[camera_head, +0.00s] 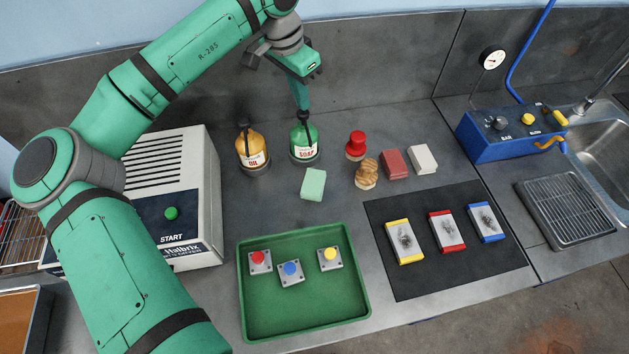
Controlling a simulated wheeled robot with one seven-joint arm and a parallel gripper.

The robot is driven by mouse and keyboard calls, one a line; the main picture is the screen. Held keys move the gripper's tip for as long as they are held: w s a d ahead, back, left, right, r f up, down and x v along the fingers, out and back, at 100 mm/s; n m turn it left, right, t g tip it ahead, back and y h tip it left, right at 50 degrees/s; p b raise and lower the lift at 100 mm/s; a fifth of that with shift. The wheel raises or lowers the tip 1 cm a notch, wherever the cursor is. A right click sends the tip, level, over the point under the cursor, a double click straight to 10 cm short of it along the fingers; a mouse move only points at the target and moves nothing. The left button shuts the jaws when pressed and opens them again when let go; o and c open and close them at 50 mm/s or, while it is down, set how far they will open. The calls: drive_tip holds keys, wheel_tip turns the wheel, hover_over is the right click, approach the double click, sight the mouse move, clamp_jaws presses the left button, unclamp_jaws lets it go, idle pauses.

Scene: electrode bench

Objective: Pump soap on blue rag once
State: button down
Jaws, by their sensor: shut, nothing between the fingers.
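A green soap bottle (304,146) with a "SOAP" label and a dark pump top stands upright at the back of the bench. My gripper (302,104) is shut and points down right over the pump. Its tip seems to meet the pump top, but I cannot tell if it presses it. A pale mint-green folded rag or pad (313,184) lies flat just in front of the bottle. I see no plainly blue rag. No soap shows on the pale pad.
An amber oil bottle (252,152) stands close left of the soap. A red stamp-like knob (356,145), brush (367,174), red block (395,164) and white block (423,159) stand right. A green tray (300,318) and black mat (460,272) lie in front; a START machine (185,195) stands left.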

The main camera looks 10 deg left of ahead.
idle(0.4)
wheel_tip(320, 180, up, 6)
idle(0.7)
idle(0.5)
